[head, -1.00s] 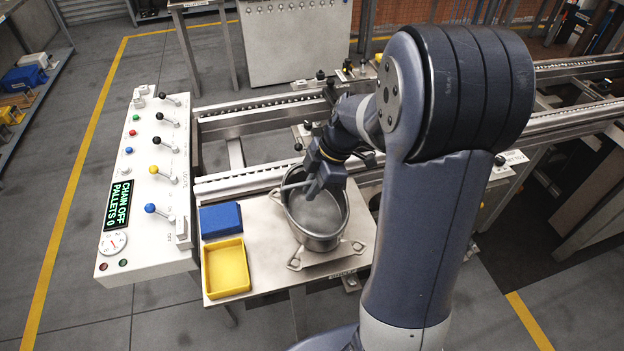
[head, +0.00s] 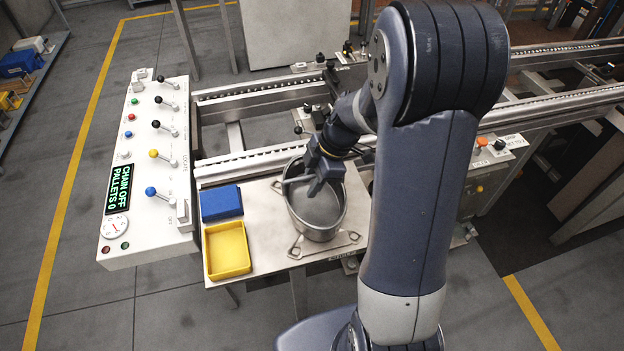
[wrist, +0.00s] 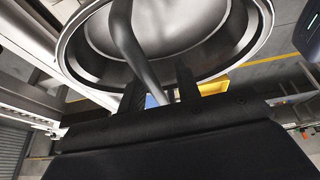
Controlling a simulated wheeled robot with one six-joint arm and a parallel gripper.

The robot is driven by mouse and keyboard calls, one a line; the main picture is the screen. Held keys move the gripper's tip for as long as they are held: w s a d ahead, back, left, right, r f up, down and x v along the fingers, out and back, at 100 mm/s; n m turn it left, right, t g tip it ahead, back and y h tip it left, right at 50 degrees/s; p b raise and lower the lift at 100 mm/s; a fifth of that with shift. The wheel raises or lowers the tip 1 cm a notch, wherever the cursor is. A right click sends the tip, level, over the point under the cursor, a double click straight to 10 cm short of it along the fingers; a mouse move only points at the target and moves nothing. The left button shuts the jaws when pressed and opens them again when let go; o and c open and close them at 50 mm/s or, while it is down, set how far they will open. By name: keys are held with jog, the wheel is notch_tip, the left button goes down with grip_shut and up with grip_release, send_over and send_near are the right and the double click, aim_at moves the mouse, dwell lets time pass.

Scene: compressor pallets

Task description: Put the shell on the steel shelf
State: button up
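The shell (head: 317,207) is an oval grey steel pot, open at the top, with a bar (head: 298,179) across its mouth. It stands on a plate with corner loops (head: 296,251), on the steel table (head: 262,262). My gripper (head: 318,184) is at the bar, over the mouth of the shell. In the wrist view the bar (wrist: 128,45) runs down between the two fingers of my gripper (wrist: 162,92). A gap shows beside the right finger, so the gripper looks open around the bar. The shell's rim (wrist: 262,45) fills the top of that view. I cannot identify the steel shelf.
A blue bin (head: 221,202) and a yellow tray (head: 227,250) stand left of the shell. A control panel (head: 150,215) with levers reads "CHAIN OFF PALLETS 0". Conveyor rails (head: 255,161) run behind the table. A rack (head: 25,75) stands far left. Floor left of the panel is clear.

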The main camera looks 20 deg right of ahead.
aim_at(312, 175)
jog(key=shift+r, duration=0.1)
jog(key=v, duration=1.2)
jog(key=shift+b, duration=0.3)
jog(key=shift+a, duration=0.1)
jog(key=x, duration=1.1)
jog(key=shift+f+p, duration=0.3)
jog(key=shift+w+a, duration=0.1)
jog(key=shift+a, duration=0.05)
jog(key=shift+r, duration=1.95)
